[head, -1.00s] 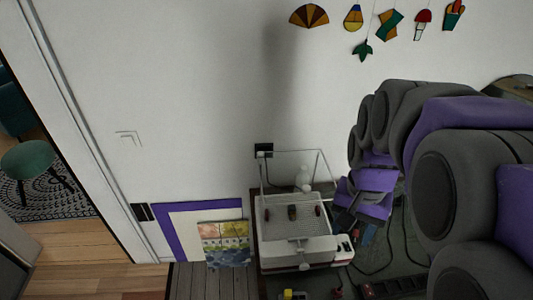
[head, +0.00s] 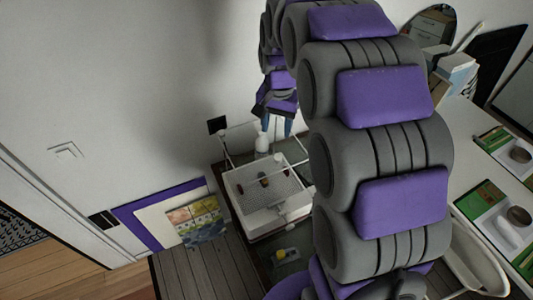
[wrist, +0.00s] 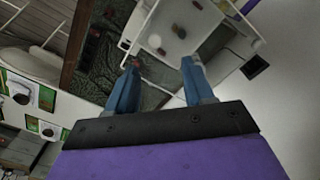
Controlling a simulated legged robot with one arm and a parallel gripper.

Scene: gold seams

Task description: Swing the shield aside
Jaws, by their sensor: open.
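The shield is a clear pane in a thin pale frame (head: 252,131) at the white box-shaped machine (head: 285,212) below the wall. Its exact tilt is hard to tell. My gripper (head: 277,123) is in front of the wall, above the back of the machine, with its blue fingers pointing down. In the wrist view my gripper (wrist: 160,78) is open and nothing shows between the fingers. The white frame and machine (wrist: 178,30) lie just beyond the fingertips there. I cannot tell whether a finger touches the frame.
A white bottle (head: 262,143) stands behind the machine, close below my fingers. A black wall socket (head: 217,125) is to the left. A white table (head: 470,150) with green-and-white trays is at the right.

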